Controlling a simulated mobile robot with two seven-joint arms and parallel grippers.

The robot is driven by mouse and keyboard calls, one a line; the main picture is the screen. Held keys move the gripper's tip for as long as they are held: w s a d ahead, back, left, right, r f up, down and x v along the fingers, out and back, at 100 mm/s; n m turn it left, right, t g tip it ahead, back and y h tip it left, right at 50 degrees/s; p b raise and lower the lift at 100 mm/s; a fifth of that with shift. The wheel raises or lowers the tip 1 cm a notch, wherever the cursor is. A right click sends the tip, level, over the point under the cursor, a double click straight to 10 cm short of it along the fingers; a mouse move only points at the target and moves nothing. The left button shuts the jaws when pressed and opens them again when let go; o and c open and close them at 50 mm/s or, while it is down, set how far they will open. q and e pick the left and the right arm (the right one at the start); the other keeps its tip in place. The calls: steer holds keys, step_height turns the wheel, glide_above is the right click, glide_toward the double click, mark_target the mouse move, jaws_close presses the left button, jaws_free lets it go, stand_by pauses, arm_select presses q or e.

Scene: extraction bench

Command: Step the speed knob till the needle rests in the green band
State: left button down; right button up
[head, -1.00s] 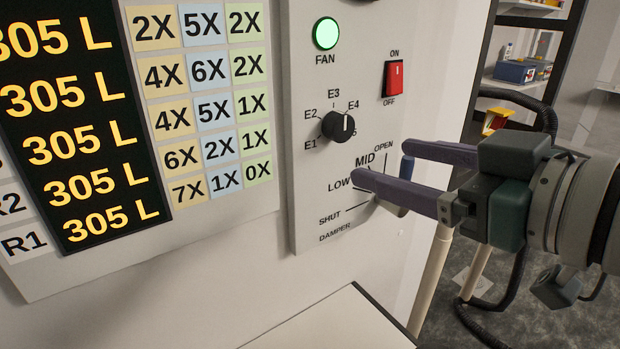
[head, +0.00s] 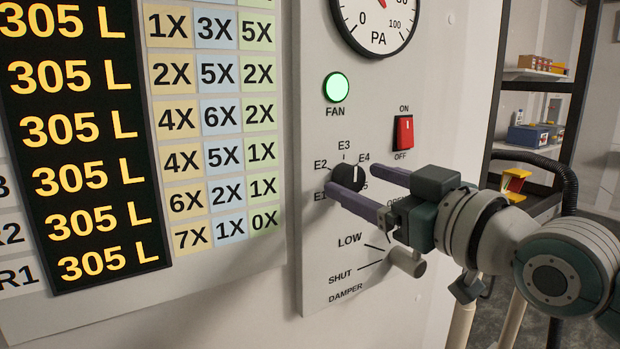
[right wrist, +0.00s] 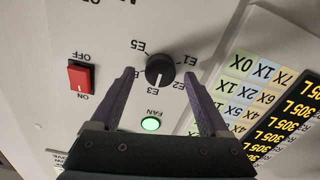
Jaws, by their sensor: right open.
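The black speed knob (head: 350,178) is on the grey panel, ringed by labels E1 to E5. Its white mark points roughly up, near E3 and E4; I cannot tell which exactly. The right wrist view shows the knob (right wrist: 160,70) upside down. My right gripper (head: 352,180) is open, its purple fingers either side of the knob; in the right wrist view, gaps show between knob and fingers (right wrist: 159,75). The PA gauge (head: 376,38) is cut off at the top; a bit of red needle shows, but its reading and any green band are out of view. My left gripper is not in view.
The green FAN lamp (head: 336,87) is lit above the knob. The red ON/OFF switch (head: 403,133) is to the right. The grey damper handle (head: 406,262) sticks out just below my right gripper. A number board (head: 75,130) fills the left.

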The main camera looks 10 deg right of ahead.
steer(key=shift+w+a, duration=0.1)
steer(key=shift+w, duration=0.2)
steer(key=shift+c, duration=0.4)
jaws_close()
